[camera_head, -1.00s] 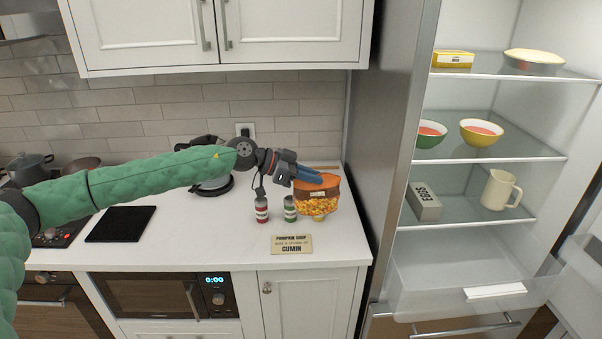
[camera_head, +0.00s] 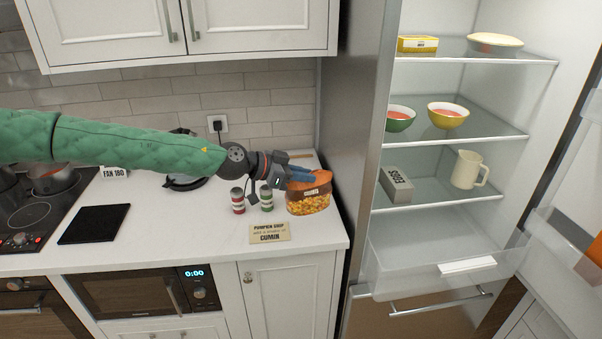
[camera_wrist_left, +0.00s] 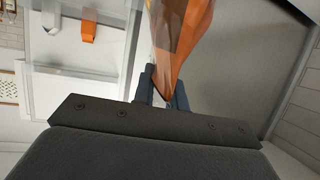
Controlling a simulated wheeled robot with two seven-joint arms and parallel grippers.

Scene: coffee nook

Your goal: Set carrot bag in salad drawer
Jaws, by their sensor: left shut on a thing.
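The carrot bag (camera_head: 309,202) is orange on top with a brown label band and clear lower part full of orange-yellow pieces. My left gripper (camera_head: 302,176) is shut on its top, at the right end of the counter. I cannot tell whether its bottom touches the counter. In the left wrist view the bag (camera_wrist_left: 182,35) shows orange between the fingers of the left gripper (camera_wrist_left: 163,90). The salad drawer (camera_head: 400,262) is a clear bin low in the open fridge, pulled out, with a white label on its front. My right gripper is not in view.
The fridge side wall (camera_head: 350,120) stands between counter and shelves. A grey box (camera_head: 396,185) and a cream jug (camera_head: 467,170) sit above the drawer.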

